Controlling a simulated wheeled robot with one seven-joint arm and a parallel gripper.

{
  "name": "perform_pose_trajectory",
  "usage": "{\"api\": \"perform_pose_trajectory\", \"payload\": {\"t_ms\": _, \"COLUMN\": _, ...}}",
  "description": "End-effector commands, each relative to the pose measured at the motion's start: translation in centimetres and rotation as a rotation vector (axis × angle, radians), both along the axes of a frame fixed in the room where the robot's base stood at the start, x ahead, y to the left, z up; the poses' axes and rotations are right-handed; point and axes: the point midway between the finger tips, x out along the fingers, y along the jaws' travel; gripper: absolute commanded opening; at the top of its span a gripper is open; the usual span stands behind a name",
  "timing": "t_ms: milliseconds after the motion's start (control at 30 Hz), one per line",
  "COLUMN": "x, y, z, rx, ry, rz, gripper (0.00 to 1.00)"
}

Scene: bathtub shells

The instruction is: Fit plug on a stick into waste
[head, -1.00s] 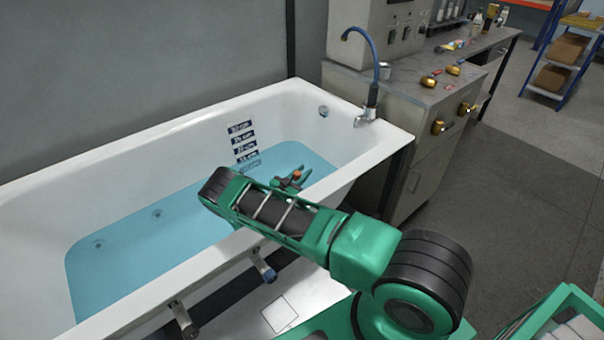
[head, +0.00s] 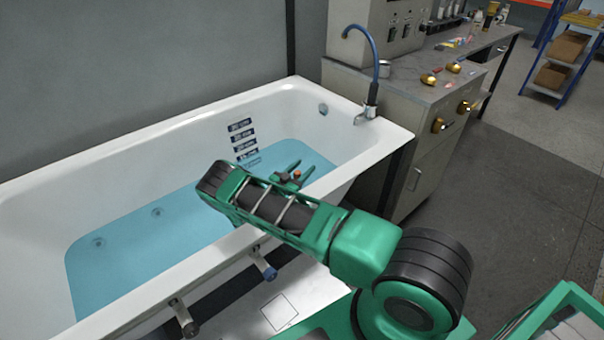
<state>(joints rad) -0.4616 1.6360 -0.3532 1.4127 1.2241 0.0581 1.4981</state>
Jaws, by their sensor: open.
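The white bathtub (head: 110,148) holds blue water (head: 130,228) in its lower part. My gripper (head: 296,166) is over the water near the tap end of the tub, beyond my green and black forearm. Its two green fingers are apart, with a small orange-red spot between or just behind them; I cannot tell what that spot is. No plug on a stick can be made out. The waste is not seen; the arm covers part of the tub floor.
A tap with a blue hose (head: 372,90) stands at the tub's right corner. A grey bench (head: 410,85) with brass fittings is behind it. Depth marks (head: 243,140) are on the tub's far wall. The near rim (head: 150,285) runs under my arm.

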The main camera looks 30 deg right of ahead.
Motion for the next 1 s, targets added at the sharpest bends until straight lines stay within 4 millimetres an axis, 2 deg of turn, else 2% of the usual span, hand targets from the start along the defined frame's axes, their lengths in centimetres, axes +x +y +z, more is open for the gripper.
{"api": "perform_pose_trajectory", "payload": {"t_ms": 100, "x": 0.1, "y": 0.1, "z": 2.3, "rx": 0.001, "ry": -0.002, "rz": -0.001, "gripper": 0.45}}
{"api": "perform_pose_trajectory", "payload": {"t_ms": 400, "x": -1.5, "y": 5.8, "z": 5.4, "rx": 0.001, "ry": 0.000, "rz": 0.003, "gripper": 0.45}}
{"api": "perform_pose_trajectory", "payload": {"t_ms": 700, "x": -2.9, "y": 10.0, "z": 8.0, "rx": 0.000, "ry": -0.001, "rz": 0.002, "gripper": 0.45}}
{"api": "perform_pose_trajectory", "payload": {"t_ms": 1000, "x": -3.3, "y": 11.2, "z": 8.8, "rx": 0.000, "ry": 0.000, "rz": -0.001, "gripper": 0.45}}
